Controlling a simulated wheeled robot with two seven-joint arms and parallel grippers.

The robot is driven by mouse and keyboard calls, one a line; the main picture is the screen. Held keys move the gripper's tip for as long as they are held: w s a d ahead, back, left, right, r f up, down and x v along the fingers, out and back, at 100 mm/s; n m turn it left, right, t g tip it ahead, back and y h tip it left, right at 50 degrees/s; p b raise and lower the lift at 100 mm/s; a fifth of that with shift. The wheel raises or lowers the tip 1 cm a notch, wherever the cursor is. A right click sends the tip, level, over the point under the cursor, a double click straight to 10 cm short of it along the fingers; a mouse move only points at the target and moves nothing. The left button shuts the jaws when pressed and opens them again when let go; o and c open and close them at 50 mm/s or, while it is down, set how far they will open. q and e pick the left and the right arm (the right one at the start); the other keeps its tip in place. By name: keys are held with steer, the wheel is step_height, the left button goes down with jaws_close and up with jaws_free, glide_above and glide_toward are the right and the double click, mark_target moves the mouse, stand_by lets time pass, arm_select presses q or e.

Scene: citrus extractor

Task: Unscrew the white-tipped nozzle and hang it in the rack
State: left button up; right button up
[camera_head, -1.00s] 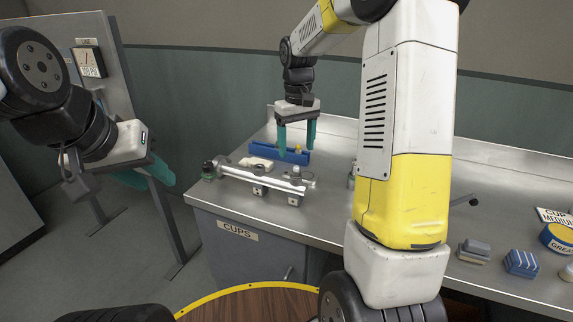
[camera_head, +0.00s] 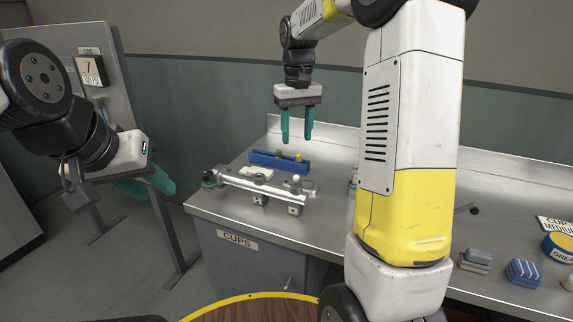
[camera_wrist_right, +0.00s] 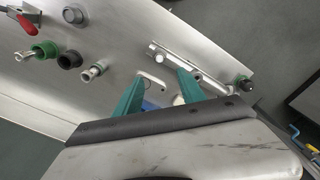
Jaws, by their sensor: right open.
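My right gripper (camera_head: 297,140) is open and empty, fingers pointing down, above the blue rack (camera_head: 264,161) in the head view.
A flat white piece (camera_head: 257,172) lies between rack and tube. Several fittings, including a green one (camera_wrist_right: 45,50), and a red-handled clamp (camera_wrist_right: 18,20) are on the bench in the wrist view.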

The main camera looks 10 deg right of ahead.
mark_target(297, 176)
step_height(297, 176, down, 6)
steer(key=m, duration=0.7)
steer(key=shift+s+f, duration=0.15)
step_height(297, 176, down, 8)
steer(key=shift+r, duration=0.25)
jaws_close()
steer(key=n, duration=1.1)
steer(key=shift+d+n, duration=0.1)
steer(key=shift+n, duration=0.3)
steer(key=shift+c, duration=1.5)
jaws_free()
